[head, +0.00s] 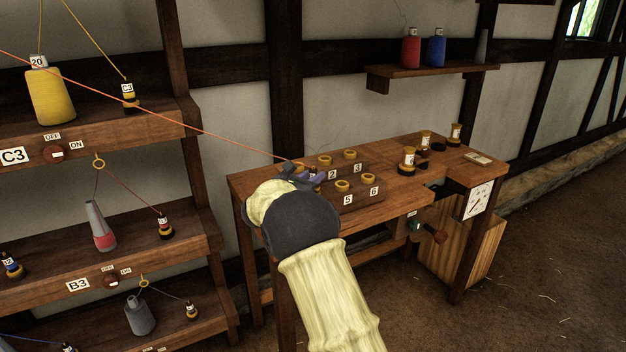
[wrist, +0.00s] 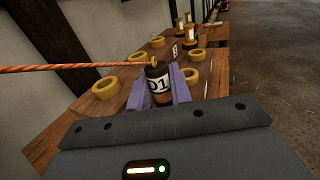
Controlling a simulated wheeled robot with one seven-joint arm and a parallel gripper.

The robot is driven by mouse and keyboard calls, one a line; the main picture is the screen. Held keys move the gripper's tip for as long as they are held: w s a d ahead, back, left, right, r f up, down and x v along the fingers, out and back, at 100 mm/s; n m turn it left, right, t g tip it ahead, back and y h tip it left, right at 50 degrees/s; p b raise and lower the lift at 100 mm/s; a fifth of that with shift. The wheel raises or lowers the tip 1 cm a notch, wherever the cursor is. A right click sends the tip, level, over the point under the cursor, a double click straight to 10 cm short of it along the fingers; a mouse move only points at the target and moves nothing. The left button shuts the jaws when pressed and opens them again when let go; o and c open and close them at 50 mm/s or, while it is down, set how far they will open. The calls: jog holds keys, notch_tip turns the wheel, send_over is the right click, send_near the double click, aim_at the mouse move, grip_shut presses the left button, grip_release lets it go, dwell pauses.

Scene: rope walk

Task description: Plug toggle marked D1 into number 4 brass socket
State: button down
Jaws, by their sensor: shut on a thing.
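My gripper (head: 312,180) has purple fingers, shut on the dark toggle marked D1 (wrist: 157,88), with an orange-red cord (wrist: 70,68) at its top. The toggle stands roughly upright between the fingers. In the head view my gripper covers the front left of the socket block (head: 358,201). Brass sockets by labels 2 (head: 325,160), 3 (head: 350,154), 5 (head: 342,186) and 6 (head: 368,178) show there. No label 4 is readable; that spot is hidden by my gripper. Whether the toggle's lower end touches a socket cannot be told.
The block stands on a wooden bench (head: 400,205). Several brass-topped toggles (head: 408,158) stand at the right. A shelf rack (head: 120,120) with bobbins and corded toggles is at the left. The orange cord runs taut from the upper left to my gripper.

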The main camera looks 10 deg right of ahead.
jog(key=shift+f+b, duration=0.45)
jog(key=shift+b, duration=0.2)
dwell(0.5)
jog(key=c, duration=1.5)
grip_release()
jog(key=shift+c, duration=0.2)
jog(key=shift+w, duration=0.1)
jog(key=shift+f, duration=0.1)
